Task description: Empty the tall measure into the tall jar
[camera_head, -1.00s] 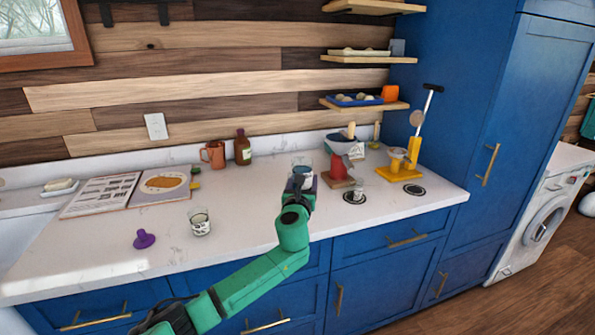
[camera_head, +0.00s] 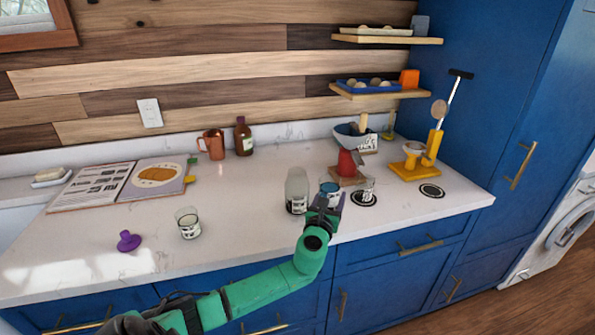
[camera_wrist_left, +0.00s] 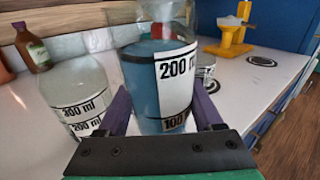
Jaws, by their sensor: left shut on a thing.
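My left gripper (camera_head: 326,202) has its purple fingers shut around a clear measure (camera_head: 330,187) with blue contents. In the left wrist view the measure (camera_wrist_left: 158,80) stands upright between the fingers (camera_wrist_left: 165,113), with 200 and 100 ml marks. I cannot tell whether its base touches the counter. A tall clear jar (camera_head: 297,188) stands upright just left of it, apart from the gripper. In the left wrist view this jar (camera_wrist_left: 78,95) shows 300 and 200 ml marks and no blue contents. My right gripper is not in view.
A small glass (camera_head: 368,192) stands close right of the gripper. A short glass (camera_head: 188,223) and a purple knobbed piece (camera_head: 128,241) are at left. A red stand with a bowl (camera_head: 347,162) and a yellow stand (camera_head: 416,166) are behind right. The middle counter is clear.

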